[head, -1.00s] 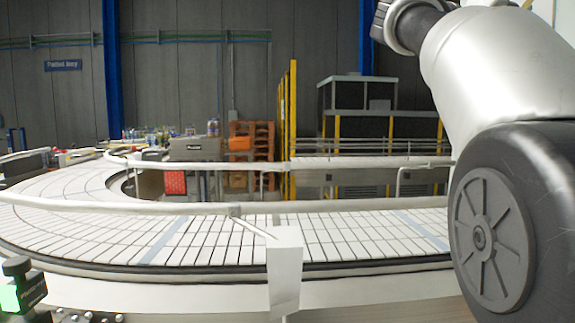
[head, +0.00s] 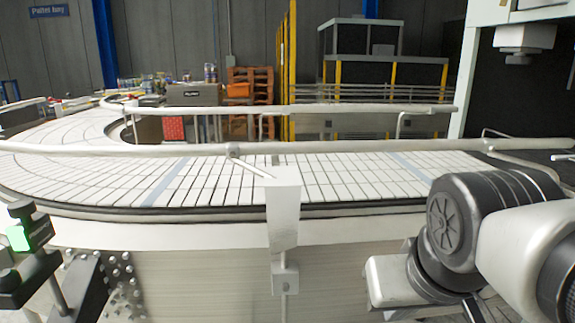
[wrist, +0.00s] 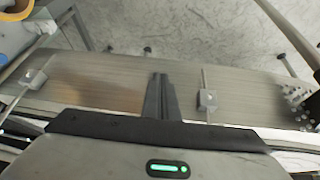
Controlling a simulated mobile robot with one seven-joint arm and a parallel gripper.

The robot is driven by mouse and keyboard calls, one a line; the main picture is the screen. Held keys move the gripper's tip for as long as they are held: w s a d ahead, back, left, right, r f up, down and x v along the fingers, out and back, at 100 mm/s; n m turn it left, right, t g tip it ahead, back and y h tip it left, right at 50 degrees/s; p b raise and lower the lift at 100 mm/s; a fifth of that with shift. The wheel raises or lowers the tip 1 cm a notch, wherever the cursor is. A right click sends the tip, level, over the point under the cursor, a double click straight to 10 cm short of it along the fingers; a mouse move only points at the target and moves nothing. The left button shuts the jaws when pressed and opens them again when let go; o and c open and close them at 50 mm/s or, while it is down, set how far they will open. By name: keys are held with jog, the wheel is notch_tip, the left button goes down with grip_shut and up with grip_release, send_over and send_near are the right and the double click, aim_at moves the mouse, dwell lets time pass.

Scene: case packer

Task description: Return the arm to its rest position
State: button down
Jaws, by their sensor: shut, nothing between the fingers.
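My gripper (wrist: 158,97) shows in the wrist view, its two dark fingers together with nothing between them. It is in front of the metal side panel of the conveyor (wrist: 105,88), apparently clear of it, though the exact gap is hard to tell. In the head view my arm is folded low at the lower right, in front of the conveyor (head: 290,180). I cannot make out the fingers there.
White guard rails (head: 130,148) run along the curved conveyor. A white bracket (head: 284,215) stands out from its near side. A device with a green light (head: 18,237) is at the lower left. Pale open floor (wrist: 190,25) shows in the wrist view.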

notch_tip(320, 180, up, 16)
jog(key=s+a+p, duration=0.1)
jog(key=p, duration=1.6)
jog(key=shift+s+a+f+y+p, duration=0.2)
jog(key=shift+s+f+y+p, duration=0.05)
jog(key=shift+s+y+p, duration=0.1)
